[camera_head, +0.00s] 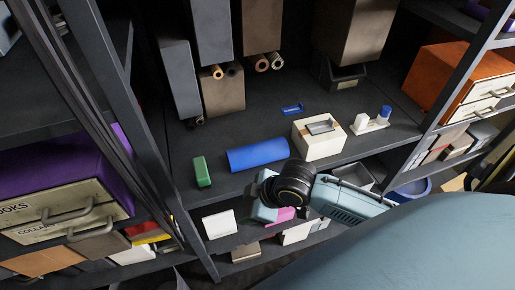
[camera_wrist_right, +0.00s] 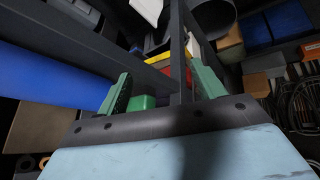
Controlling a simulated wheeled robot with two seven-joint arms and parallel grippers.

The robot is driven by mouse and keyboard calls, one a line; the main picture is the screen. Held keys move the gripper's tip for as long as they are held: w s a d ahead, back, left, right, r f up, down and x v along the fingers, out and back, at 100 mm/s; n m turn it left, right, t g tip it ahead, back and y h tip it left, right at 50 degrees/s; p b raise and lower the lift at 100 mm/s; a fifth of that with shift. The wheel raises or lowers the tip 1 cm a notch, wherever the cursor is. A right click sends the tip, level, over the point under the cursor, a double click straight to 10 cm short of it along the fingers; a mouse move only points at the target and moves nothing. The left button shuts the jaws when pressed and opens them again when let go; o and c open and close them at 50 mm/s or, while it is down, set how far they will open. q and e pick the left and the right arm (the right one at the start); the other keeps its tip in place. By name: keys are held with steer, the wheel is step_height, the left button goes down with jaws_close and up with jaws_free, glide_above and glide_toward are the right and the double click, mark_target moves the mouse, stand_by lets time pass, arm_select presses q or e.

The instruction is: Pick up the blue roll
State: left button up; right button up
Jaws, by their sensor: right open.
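The blue roll (camera_head: 258,155) lies on its side on the middle shelf, between a green block (camera_head: 202,171) and a white box (camera_head: 319,138). In the right wrist view the blue roll (camera_wrist_right: 50,78) runs along the left side, outside the jaws. My right gripper (camera_wrist_right: 160,78) has its two green fingers apart, with nothing held between them. The green block (camera_wrist_right: 142,102) shows past the left finger. In the head view my right arm's black wrist is in front of the shelf edge, below the roll; its fingertips are hidden. My left gripper is not in view.
Shelf posts (camera_head: 150,130) stand left of the roll. Tall grey and brown boxes (camera_head: 212,30) stand behind it. A small blue item (camera_head: 292,109) and a white holder (camera_head: 369,124) are on the same shelf. The shelf behind the roll has bare room.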

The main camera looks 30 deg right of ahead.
step_height(320, 180, up, 6)
steer(key=w+n, duration=0.1)
steer(key=n, duration=0.5)
glide_toward(263, 149)
steer(key=x, duration=0.6)
steer(key=shift+w+a, duration=0.1)
steer(key=shift+a, duration=0.1)
steer(key=shift+x, duration=2.65)
steer(key=shift+d+f, duration=0.15)
steer(key=shift+d, duration=0.05)
steer(key=shift+c, duration=0.5)
steer(key=c, duration=0.8)
